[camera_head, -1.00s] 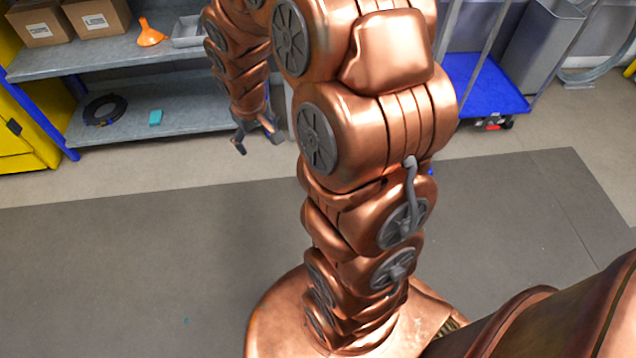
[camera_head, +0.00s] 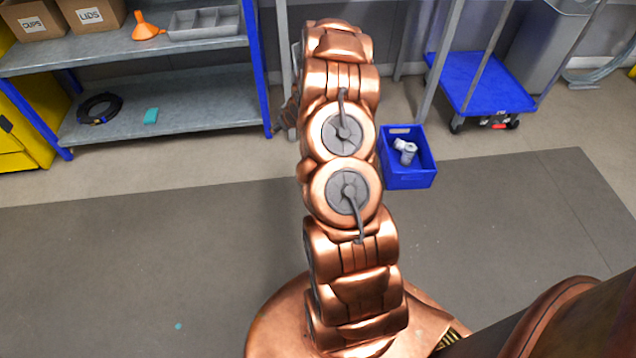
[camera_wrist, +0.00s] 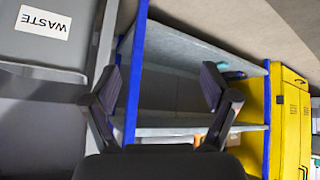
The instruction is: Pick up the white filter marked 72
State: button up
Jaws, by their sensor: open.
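In the head view, white cylindrical items (camera_head: 406,150) lie in a blue crate (camera_head: 408,182) on the floor, just right of my arm. They may be filters, but no number 72 can be read on them. My gripper (camera_wrist: 161,88) shows in the wrist view with its two dark fingers spread wide and nothing between them. It points towards a shelf unit. The crate does not show in the wrist view.
A shelf unit (camera_head: 165,119) at the left holds boxes (camera_head: 42,30), an orange funnel (camera_head: 146,27), a grey tray (camera_head: 204,36), a coiled black hose (camera_head: 98,108) and a teal block (camera_head: 151,116). A blue cart (camera_head: 478,82) stands right. A WASTE label (camera_wrist: 43,22) shows left in the wrist view. The grey floor mat (camera_head: 130,250) has free room.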

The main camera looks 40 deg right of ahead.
jog(key=s+d+f+t+b, duration=0.1)
jog(key=s+d+f, duration=0.1)
jog(key=f, duration=0.5)
jog(key=s+d+f+t+b, duration=0.1)
jog(key=s+d+f+b, duration=0.1)
jog(key=f, duration=0.6)
jog(key=s+d+f+t+b, duration=0.2)
jog(key=d+f, duration=0.3)
jog(key=f, duration=0.3)
jog(key=shift+s+d, duration=0.2)
jog(key=shift+s, duration=0.55)
jog(key=s+f+t+b, duration=0.1)
jog(key=s+f+b, duration=0.1)
jog(key=s+f, duration=0.35)
jog(key=shift+m, duration=0.3)
jog(key=shift+a+b+x, duration=0.2)
jog(key=shift+b+x, duration=1.75)
jog(key=shift+x, duration=2.05)
jog(key=shift+f, duration=0.1)
jog(key=c, duration=1.3)
